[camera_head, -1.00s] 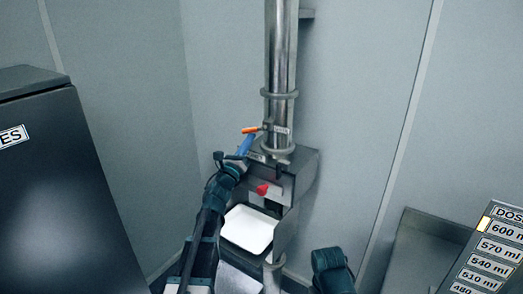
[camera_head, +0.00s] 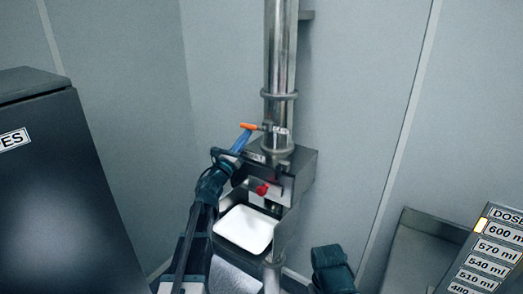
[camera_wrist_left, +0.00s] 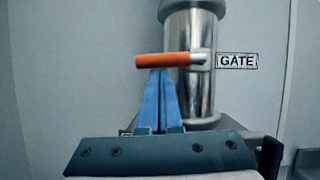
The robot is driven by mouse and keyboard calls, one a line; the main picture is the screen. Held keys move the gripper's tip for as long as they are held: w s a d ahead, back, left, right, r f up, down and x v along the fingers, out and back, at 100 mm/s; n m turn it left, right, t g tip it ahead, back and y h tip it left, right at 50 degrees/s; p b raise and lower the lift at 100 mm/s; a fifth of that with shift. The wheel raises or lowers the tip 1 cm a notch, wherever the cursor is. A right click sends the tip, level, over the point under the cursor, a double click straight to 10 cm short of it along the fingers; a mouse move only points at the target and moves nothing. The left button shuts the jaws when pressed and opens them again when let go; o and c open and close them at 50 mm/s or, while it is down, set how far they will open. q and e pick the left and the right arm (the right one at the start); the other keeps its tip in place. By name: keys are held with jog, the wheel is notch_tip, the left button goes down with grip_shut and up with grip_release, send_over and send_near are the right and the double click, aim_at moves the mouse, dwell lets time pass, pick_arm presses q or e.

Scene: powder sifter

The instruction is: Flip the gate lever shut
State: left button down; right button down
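The gate lever has an orange grip (camera_head: 247,126) and sticks out to the left of the steel pipe, about level. In the left wrist view the orange lever (camera_wrist_left: 163,61) lies across the picture beside the GATE label (camera_wrist_left: 237,61). My left gripper (camera_head: 246,134) is just below the lever. Its blue fingers (camera_wrist_left: 160,72) come together at the tips, directly under the orange grip, and look shut with nothing between them. The tips appear to touch the grip's underside, though the exact contact is hard to tell. My right gripper's fingers are not visible.
The steel pipe (camera_head: 281,60) rises above a metal box with a red knob (camera_head: 262,189). A white tray (camera_head: 244,230) sits below it. A dark cabinet (camera_head: 60,190) stands at left, and a dose panel (camera_head: 490,255) at lower right.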

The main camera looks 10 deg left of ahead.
pick_arm(q)
jog(key=shift+f, duration=0.1)
jog(key=s+a+f+b, duration=0.2)
jog(key=s+f+b, duration=0.6)
jog(key=shift+a, duration=0.2)
dwell(0.4)
dwell(0.3)
